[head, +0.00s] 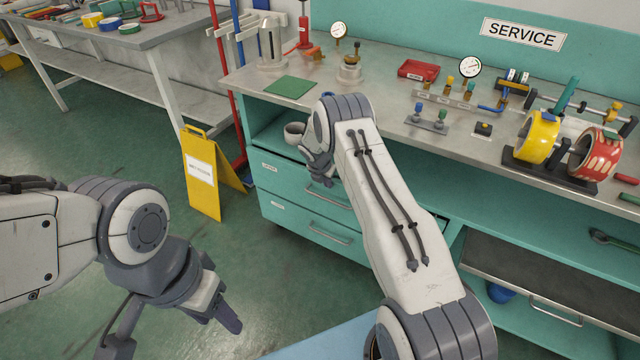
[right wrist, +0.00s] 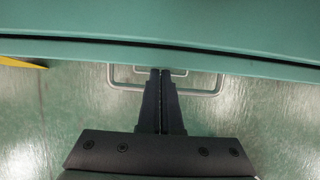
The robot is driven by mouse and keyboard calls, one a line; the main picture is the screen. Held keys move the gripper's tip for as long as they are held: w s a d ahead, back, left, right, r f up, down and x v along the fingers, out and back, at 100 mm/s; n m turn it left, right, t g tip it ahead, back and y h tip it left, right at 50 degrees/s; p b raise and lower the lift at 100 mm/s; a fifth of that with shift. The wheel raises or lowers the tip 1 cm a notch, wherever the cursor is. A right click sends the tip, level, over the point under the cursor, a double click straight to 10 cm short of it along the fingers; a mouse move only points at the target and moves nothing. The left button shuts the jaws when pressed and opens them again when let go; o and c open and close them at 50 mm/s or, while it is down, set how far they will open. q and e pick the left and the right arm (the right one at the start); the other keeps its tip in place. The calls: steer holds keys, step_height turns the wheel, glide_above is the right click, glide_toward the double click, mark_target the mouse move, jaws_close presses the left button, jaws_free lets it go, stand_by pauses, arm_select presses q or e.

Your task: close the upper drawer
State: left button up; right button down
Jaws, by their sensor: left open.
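The upper drawer (head: 274,182) is a teal front with a metal bar handle at the left end of the workbench cabinet. In the right wrist view a thin dark gap runs along above a teal edge (right wrist: 250,65). My right gripper (head: 320,170) is at the upper drawer front, partly hidden by its own wrist. In the right wrist view its fingers (right wrist: 161,72) are together with nothing visible between them, over a metal handle loop (right wrist: 205,93); contact cannot be told. My left gripper (head: 228,318) is open and empty, low over the floor, away from the cabinet.
A lower drawer (head: 285,218) with a handle sits below. A yellow floor sign (head: 203,178) stands left of the cabinet. The bench top carries gauges, fittings and tape reels (head: 537,137). Floor before the drawers is clear.

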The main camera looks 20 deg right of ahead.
arm_select(q)
steer(key=shift+w+a+r, duration=0.15)
steer(key=shift+w+a, duration=0.05)
steer(key=shift+w, duration=0.15)
arm_select(e)
steer(key=shift+w+d, duration=0.35)
steer(key=shift+d, duration=0.5)
steer(key=shift+a, duration=0.1)
arm_select(q)
steer(key=shift+s+d+r+p, duration=0.15)
steer(key=shift+r+p, duration=0.3)
steer(key=shift+p, duration=0.05)
steer(key=shift+s+d+r+p, duration=0.1)
steer(key=shift+s+r+p, duration=0.05)
steer(key=shift+r+p, duration=0.3)
arm_select(e)
steer(key=s+a+r, duration=0.5)
steer(key=a+r, duration=0.1)
steer(key=r, duration=0.3)
steer(key=shift+a+r, duration=0.15)
steer(key=shift+a, duration=0.2)
